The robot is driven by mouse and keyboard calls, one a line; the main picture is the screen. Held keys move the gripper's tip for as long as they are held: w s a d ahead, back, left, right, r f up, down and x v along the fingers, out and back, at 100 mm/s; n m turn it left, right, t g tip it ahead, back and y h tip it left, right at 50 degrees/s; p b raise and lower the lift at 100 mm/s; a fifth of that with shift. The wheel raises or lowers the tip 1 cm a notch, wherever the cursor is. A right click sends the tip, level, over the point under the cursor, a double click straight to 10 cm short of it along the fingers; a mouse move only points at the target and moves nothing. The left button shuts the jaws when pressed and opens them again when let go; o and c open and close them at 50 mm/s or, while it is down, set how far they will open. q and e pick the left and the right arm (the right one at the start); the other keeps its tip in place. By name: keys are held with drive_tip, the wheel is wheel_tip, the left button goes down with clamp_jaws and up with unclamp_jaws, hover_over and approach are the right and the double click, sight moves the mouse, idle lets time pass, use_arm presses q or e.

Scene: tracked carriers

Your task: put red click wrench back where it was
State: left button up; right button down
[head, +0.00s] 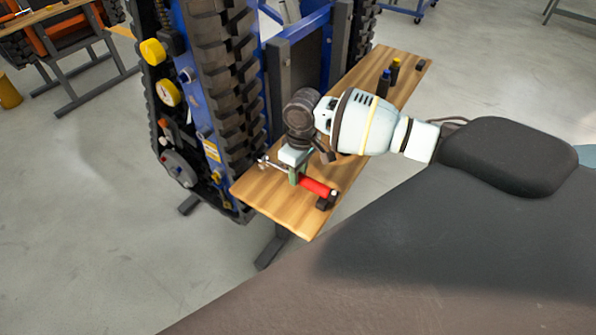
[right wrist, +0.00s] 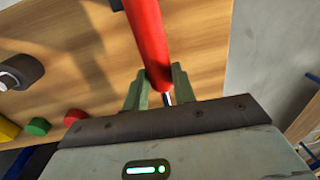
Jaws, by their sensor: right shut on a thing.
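The red click wrench (head: 316,187) has a red handle and a thin silver shaft, which points left over the wooden bench board (head: 262,200). My right gripper (head: 298,175) comes down from above and is shut on the wrench near where the handle meets the shaft. In the right wrist view the red handle (right wrist: 148,40) runs up from between the pale green fingers (right wrist: 159,90). A small black block (head: 325,202) is beside the handle's end. I cannot tell whether the wrench touches the board. My left gripper is not in view.
Small dark bottles (head: 384,82) stand at the board's far end. In the right wrist view, a green cap (right wrist: 38,126), a red cap (right wrist: 75,117) and a dark cylinder (right wrist: 22,71) are left of the gripper.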

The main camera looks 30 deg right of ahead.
drive_tip(key=c, duration=1.1)
unclamp_jaws()
drive_tip(key=shift+f, duration=0.15)
drive_tip(key=shift+c, duration=0.2)
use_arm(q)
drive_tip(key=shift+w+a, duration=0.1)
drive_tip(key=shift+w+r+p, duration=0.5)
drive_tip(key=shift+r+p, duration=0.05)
use_arm(e)
wheel_tip(320, 180, up, 12)
drive_tip(key=shift+d, duration=0.45)
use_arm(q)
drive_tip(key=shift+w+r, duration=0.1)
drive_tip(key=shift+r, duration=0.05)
use_arm(e)
drive_tip(key=shift+w, duration=0.1)
